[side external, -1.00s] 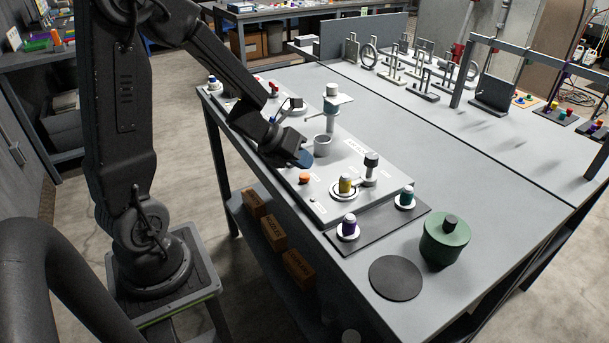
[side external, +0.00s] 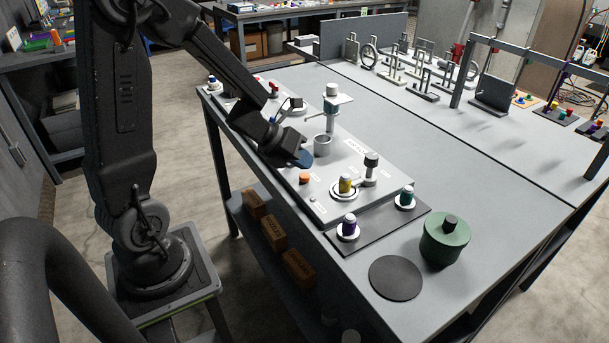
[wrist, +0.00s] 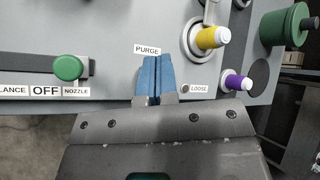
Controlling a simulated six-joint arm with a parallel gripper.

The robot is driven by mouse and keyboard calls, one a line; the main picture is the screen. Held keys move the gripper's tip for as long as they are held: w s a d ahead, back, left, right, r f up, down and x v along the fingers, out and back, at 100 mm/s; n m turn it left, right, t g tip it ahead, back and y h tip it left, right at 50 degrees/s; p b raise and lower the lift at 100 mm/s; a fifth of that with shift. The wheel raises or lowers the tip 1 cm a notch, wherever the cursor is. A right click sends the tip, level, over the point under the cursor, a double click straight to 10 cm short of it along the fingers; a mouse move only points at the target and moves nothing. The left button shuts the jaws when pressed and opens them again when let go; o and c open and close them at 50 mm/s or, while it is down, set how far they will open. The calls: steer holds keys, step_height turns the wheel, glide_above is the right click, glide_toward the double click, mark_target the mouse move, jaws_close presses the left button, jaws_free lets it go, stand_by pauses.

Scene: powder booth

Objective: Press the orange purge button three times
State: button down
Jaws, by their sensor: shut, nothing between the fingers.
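The orange purge button (side external: 304,179) sits on the light grey panel (side external: 325,205), near its front edge. In the side view my gripper's blue fingertips (side external: 305,160) are shut and empty, just above the button in the picture. A small gap shows between them and the button there. In the wrist view the shut blue fingers (wrist: 152,80) point at the panel just below the PURGE label (wrist: 147,49). The button is hidden in that view, seemingly behind the fingers. I cannot tell the exact height of the fingertips over it.
A yellow-capped knob (side external: 345,184), a grey cup (side external: 322,145) and a post with a white top (side external: 331,105) stand near the button. Purple (side external: 348,227) and teal (side external: 406,196) bottles stand on a dark mat. A green canister (side external: 445,240) is at the right.

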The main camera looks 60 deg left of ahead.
mark_target(303, 174)
stand_by(0.6)
steer(key=shift+f, duration=0.4)
steer(key=shift+f, duration=0.45)
stand_by(0.7)
steer(key=shift+r, duration=0.9)
steer(key=shift+r, duration=2.5)
stand_by(0.5)
